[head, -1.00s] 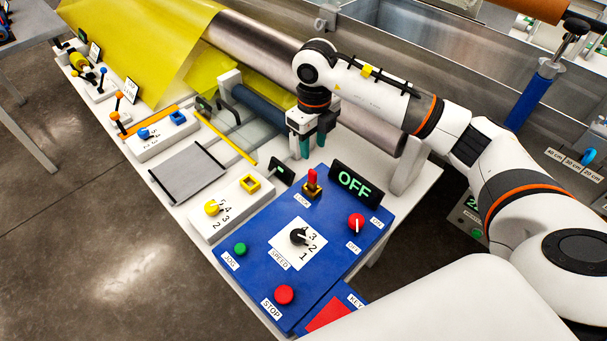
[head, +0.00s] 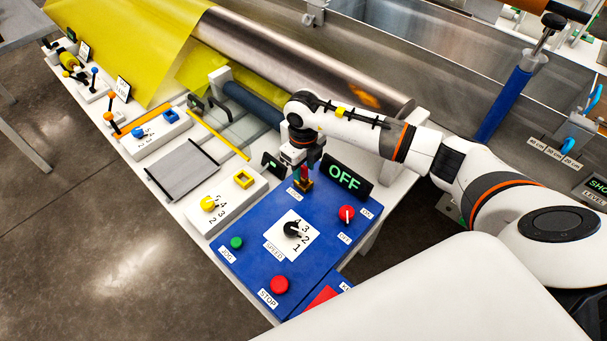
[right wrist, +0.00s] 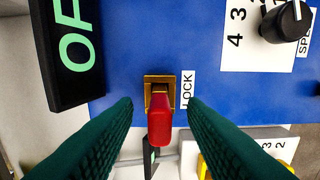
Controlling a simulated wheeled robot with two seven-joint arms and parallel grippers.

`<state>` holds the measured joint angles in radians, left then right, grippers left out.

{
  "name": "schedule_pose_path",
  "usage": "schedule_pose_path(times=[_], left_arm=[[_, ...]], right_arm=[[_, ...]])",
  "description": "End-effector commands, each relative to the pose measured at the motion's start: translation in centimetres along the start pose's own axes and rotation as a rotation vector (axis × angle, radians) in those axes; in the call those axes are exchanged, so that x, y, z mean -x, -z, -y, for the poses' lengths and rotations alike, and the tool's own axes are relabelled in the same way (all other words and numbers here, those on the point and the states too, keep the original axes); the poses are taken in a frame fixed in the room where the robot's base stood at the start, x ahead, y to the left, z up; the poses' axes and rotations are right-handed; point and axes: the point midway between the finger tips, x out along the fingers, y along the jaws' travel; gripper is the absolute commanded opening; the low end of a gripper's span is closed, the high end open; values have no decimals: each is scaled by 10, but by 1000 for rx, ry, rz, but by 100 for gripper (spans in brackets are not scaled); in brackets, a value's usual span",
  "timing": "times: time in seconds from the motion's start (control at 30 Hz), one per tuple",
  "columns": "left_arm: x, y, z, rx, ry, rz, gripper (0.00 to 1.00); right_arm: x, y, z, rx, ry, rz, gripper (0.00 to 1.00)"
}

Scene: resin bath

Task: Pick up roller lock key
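The roller lock key is a red handle (right wrist: 160,125) standing in a square brass lock (right wrist: 159,82) labelled LOCK on the blue panel. In the head view the key (head: 303,171) is partly hidden by my right gripper (head: 303,162), which is right above it and points down. In the right wrist view the dark green fingers of the right gripper (right wrist: 159,108) are apart, one on each side of the red handle, with a gap on both sides. The left gripper is not in view.
An OFF display (head: 344,178) stands close beside the lock. The blue panel (head: 250,225) also carries a black SPEED knob (head: 292,229), a red switch (head: 346,213), a green JOG button (head: 237,243) and a red STOP button (head: 280,285). A steel roller (head: 300,65) lies behind.

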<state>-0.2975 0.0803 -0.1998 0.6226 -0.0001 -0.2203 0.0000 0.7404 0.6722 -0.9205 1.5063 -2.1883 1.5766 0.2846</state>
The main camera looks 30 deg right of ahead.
Motion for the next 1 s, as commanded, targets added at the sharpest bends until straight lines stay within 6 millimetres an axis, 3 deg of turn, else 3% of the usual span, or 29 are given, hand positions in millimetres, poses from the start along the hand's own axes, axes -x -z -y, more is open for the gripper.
schedule_pose_path(times=[0.07, 0.3, 0.67, 1.0], left_arm=[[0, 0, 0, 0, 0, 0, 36], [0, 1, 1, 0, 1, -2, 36], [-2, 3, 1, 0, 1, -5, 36], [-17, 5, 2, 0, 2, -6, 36]], right_arm=[[0, 0, 0, 0, 0, 0, 38], [0, 0, 0, 0, 0, 0, 0], [6, 1, -1, 0, -1, -3, 0], [67, 2, -1, 0, -2, -7, 0]])
